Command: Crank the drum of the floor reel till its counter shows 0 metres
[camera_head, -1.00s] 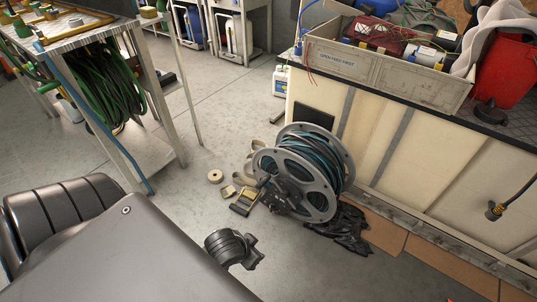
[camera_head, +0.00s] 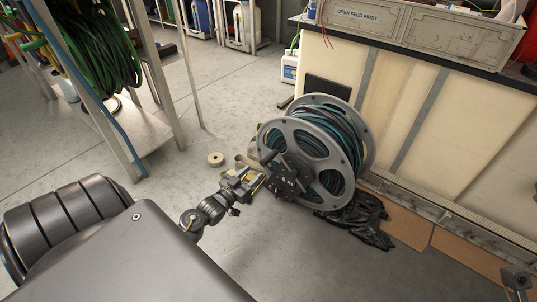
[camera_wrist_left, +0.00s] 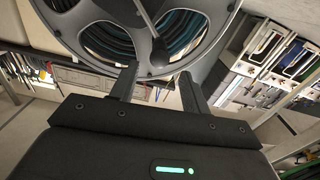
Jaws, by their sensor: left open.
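The floor reel (camera_head: 330,150) stands on the floor in front of the cream cabinet. It has grey side plates and dark and teal hose wound between them. A black crank handle (camera_head: 268,158) sticks out from its near face beside a dark hub unit (camera_head: 287,182). I cannot read a counter there. My left gripper (camera_head: 250,181) is left of the hub, close to the reel. In the left wrist view its two fingers (camera_wrist_left: 160,86) are apart, with the reel's plate (camera_wrist_left: 150,62) beyond them and nothing clearly between them. A grey part at the lower right corner (camera_head: 517,282) may be my right gripper.
A roll of tape (camera_head: 215,159) lies on the floor left of the reel. A black crumpled sheet (camera_head: 360,222) and cardboard (camera_head: 405,225) lie at right. A metal rack with green hose (camera_head: 100,60) stands at left. The floor between rack and reel is mostly clear.

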